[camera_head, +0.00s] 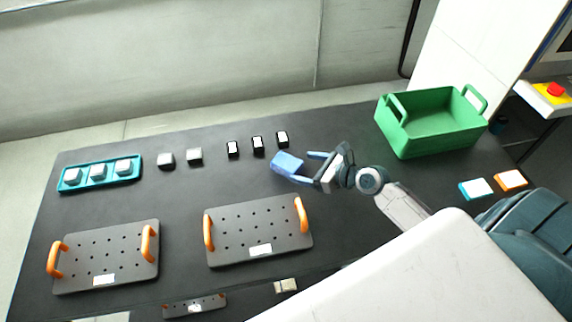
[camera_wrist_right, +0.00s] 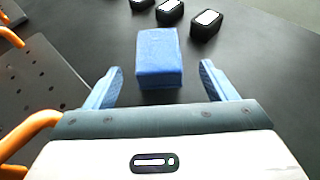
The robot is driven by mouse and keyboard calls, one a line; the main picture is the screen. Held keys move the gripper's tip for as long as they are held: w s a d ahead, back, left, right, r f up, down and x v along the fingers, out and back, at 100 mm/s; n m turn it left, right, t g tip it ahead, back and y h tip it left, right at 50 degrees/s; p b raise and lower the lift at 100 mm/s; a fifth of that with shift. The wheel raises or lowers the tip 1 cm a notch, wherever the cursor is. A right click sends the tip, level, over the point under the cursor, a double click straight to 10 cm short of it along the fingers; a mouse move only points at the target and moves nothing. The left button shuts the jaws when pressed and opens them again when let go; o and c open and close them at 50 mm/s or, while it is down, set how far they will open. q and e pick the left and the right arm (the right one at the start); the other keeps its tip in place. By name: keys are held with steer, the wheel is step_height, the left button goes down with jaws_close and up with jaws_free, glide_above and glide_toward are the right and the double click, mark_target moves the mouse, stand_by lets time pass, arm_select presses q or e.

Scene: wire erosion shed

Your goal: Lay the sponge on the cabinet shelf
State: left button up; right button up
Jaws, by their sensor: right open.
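The sponge appears to be the blue block (camera_head: 287,162) lying on the dark tabletop, also seen in the right wrist view (camera_wrist_right: 159,58). My right gripper (camera_head: 305,167) is open, with its blue fingers pointing at the block. In the right wrist view its fingertips (camera_wrist_right: 162,68) stand to either side of the block's near end, with gaps on both sides. The block lies mostly ahead of the fingertips. I cannot make out the cabinet shelf for certain in either view. My left gripper is not in view.
Several small black and grey blocks (camera_head: 233,149) stand behind and left of the sponge. Two perforated plates with orange handles (camera_head: 259,230) lie in front. A teal tray (camera_head: 70,185) is at left, a green crate (camera_head: 430,135) at right. Bare tabletop lies around the sponge.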

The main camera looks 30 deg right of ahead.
mark_target(288, 165)
steer(key=shift+p+x, duration=0.7)
steer(key=shift+x, duration=2.75)
steer(key=shift+s+f, duration=0.1)
steer(key=shift+s, duration=0.05)
steer(key=c, duration=1)
